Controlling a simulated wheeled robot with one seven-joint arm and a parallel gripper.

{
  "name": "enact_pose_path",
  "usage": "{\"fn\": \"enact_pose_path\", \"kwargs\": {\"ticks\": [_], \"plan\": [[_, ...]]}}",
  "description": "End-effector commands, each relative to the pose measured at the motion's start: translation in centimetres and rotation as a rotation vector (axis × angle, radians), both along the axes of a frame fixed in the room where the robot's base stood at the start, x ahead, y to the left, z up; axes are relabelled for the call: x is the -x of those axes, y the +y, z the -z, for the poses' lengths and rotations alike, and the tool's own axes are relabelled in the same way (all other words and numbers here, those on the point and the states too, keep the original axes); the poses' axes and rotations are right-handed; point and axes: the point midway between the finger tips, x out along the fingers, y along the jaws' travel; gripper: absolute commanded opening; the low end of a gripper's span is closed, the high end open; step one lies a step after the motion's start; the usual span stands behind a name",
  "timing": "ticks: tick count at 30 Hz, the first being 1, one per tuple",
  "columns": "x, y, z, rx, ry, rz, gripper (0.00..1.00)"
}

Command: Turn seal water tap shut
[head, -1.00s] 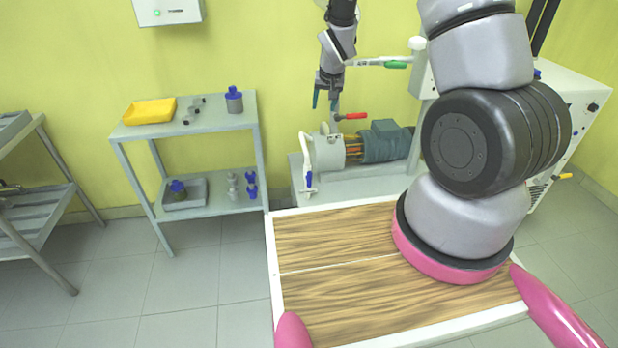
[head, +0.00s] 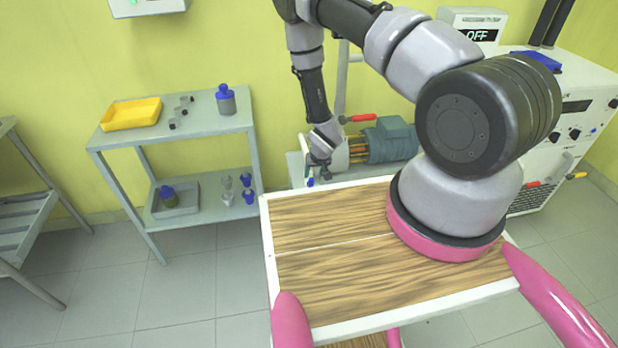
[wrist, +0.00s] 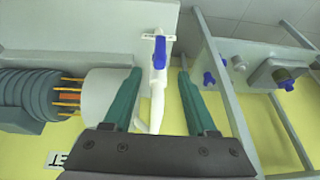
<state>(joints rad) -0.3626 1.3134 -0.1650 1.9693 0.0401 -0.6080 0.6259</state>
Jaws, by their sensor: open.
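A tap with a blue handle (wrist: 158,52) sits on a white pipe (wrist: 157,88) beside the pump in the wrist view. The handle lies roughly along the pipe. My gripper (wrist: 160,72) is open, with one green finger on each side of the pipe. The fingers show no clear contact with the handle. In the head view a bit of the blue handle (head: 310,181) shows below my wrist, and my arm hides most of the pipe. I cannot read a label that names this tap.
The pump (head: 390,140) stands on a grey plinth, with a red-handled tap (head: 358,118) above it. A grey shelf (head: 185,130) with a yellow tray (head: 131,114) and bottles stands left of it. A cabinet (head: 575,110) with knobs is at the right.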

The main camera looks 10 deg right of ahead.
Motion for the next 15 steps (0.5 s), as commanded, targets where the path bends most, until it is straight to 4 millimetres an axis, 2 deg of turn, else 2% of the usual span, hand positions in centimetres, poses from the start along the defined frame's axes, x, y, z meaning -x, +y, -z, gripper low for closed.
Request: {"fn": "enact_pose_path", "kwargs": {"ticks": [5, 15], "plan": [[-0.6, 0.0, 1.8, 0.001, 0.001, -0.002, 0.57], [-3.0, 0.2, 7.6, 0.0, 0.001, -0.001, 0.57]]}}
